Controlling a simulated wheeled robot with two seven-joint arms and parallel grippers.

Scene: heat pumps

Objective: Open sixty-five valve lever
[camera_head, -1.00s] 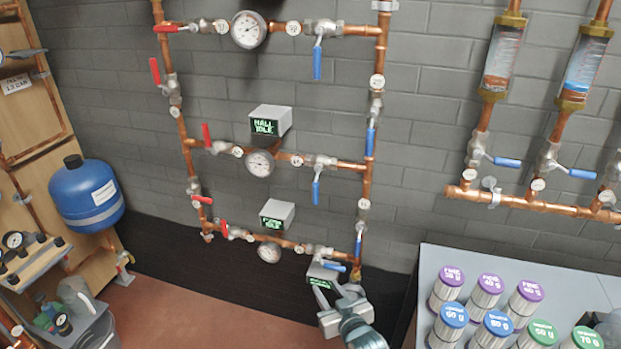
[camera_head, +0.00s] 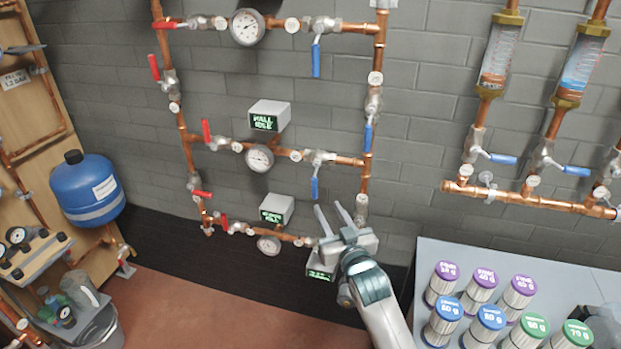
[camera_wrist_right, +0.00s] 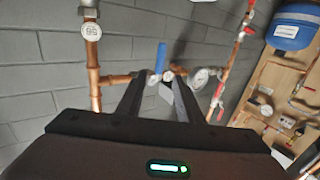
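My right gripper (camera_head: 331,212) is open and empty, fingers pointing up in front of the right copper riser's lower part. A white round tag (camera_head: 361,205) sits on that riser; in the wrist view the tag (camera_wrist_right: 91,31) looks like 65 upside down, but I cannot be sure. A metal valve body (camera_wrist_right: 88,6) adjoins it. Its blue lever is hidden behind my gripper in the head view. Another blue lever (camera_head: 315,187) hangs down on the middle branch, apart from the fingers. My left gripper is not in view.
Gauges (camera_head: 260,158), display boxes (camera_head: 269,115) and red levers (camera_head: 207,131) crowd the pipework on the left. A grey table (camera_head: 440,258) with several capped canisters stands at the right. A blue tank (camera_head: 88,190) hangs at the left.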

